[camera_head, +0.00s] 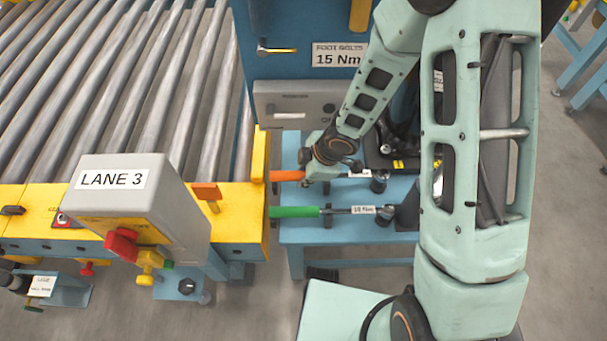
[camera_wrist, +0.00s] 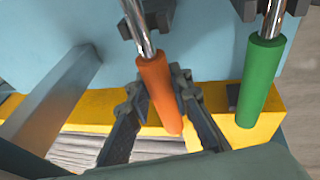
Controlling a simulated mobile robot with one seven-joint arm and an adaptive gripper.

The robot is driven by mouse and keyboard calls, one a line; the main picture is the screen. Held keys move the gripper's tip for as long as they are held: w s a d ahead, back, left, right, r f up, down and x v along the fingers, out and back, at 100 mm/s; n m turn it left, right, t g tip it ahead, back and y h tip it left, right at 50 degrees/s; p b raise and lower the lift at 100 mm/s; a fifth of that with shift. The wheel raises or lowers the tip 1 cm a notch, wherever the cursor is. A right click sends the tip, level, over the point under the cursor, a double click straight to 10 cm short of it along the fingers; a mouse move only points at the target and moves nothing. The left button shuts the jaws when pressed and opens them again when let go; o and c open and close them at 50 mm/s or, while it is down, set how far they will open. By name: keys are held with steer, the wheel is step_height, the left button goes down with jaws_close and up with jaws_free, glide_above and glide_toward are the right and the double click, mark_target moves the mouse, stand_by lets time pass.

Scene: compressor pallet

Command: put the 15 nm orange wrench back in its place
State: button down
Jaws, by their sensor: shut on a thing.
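The orange wrench (camera_head: 287,175) lies roughly level over the blue stand, with its handle pointing left toward the yellow conveyor end. My gripper (camera_head: 322,172) is shut on its orange handle. In the wrist view the orange handle (camera_wrist: 158,88) runs between the two fingers of my gripper (camera_wrist: 160,92). Its metal shaft leads to a dark bracket (camera_wrist: 146,22); I cannot tell whether it rests in it. My gripper and arm hide part of the wrench in the head view.
A green-handled wrench (camera_head: 294,211) lies parallel, nearer, on the blue stand (camera_head: 330,238). It also shows in the wrist view (camera_wrist: 261,80). A "FOOT BOLTS 15 Nm" sign (camera_head: 338,55) is behind. The roller conveyor (camera_head: 120,90) and grey LANE 3 box (camera_head: 125,185) are left.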

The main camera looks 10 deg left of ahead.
steer(key=shift+f+b, duration=0.3)
steer(key=shift+f, duration=0.1)
steer(key=c, duration=1.7)
jaws_free()
steer(key=shift+o, duration=0.2)
steer(key=v, duration=1.2)
steer(key=shift+r, duration=0.1)
